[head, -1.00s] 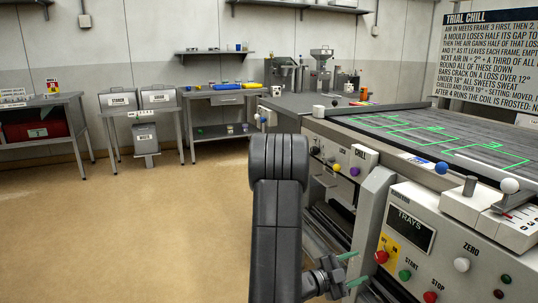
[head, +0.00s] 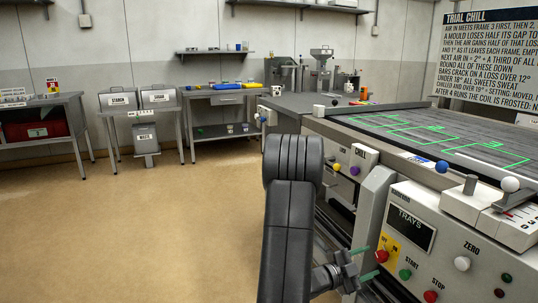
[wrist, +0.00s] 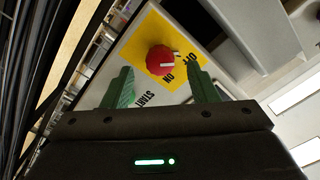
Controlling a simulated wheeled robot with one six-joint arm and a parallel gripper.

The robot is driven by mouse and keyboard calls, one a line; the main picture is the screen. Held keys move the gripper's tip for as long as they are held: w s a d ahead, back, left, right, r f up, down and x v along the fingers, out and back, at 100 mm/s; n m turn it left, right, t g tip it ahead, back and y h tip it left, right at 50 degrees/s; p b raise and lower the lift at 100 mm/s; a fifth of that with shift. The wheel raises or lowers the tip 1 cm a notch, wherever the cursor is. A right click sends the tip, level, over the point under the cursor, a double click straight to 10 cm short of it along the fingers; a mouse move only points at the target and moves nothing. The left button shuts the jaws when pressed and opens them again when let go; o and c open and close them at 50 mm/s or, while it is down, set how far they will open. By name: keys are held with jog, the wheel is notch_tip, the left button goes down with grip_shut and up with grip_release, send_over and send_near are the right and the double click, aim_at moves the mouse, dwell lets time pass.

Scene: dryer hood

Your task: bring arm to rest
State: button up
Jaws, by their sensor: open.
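My gripper (head: 362,264) is in front of the machine's control panel (head: 448,251) at the lower right of the head view. Its green fingers stand apart with nothing between them. In the wrist view the gripper (wrist: 158,92) faces a red knob (wrist: 160,60) on a yellow plate marked OFF and ON. The knob's white mark points toward the OFF side. The knob also shows in the head view (head: 381,256), just right of the fingertips. I cannot tell whether the fingers touch the panel. My dark arm fills the lower middle of the head view.
A green START button (head: 405,274), a red STOP button (head: 430,296) and a white ZERO knob (head: 462,264) are on the panel. The dark machine top (head: 420,133) is at the right. Open floor (head: 130,230) lies at the left.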

aim_at(377, 257)
jog(key=x, duration=0.3)
jog(key=shift+w+d, duration=0.1)
jog(key=shift+d, duration=0.25)
jog(key=shift+w+d+m, duration=0.1)
jog(key=shift+m, duration=0.2)
jog(key=m, duration=0.4)
jog(key=shift+m, duration=0.3)
jog(key=m+p, duration=0.1)
jog(key=m, duration=0.3)
jog(key=shift+r+p, duration=0.1)
jog(key=shift+p, duration=0.2)
jog(key=m+p, duration=0.4)
jog(key=m, duration=0.1)
jog(key=shift+r, duration=0.15)
jog(key=m+p, duration=0.2)
jog(key=p, duration=0.1)
jog(key=shift+m, duration=0.3)
jog(key=shift+m+p, duration=0.3)
jog(key=shift+p, duration=0.1)
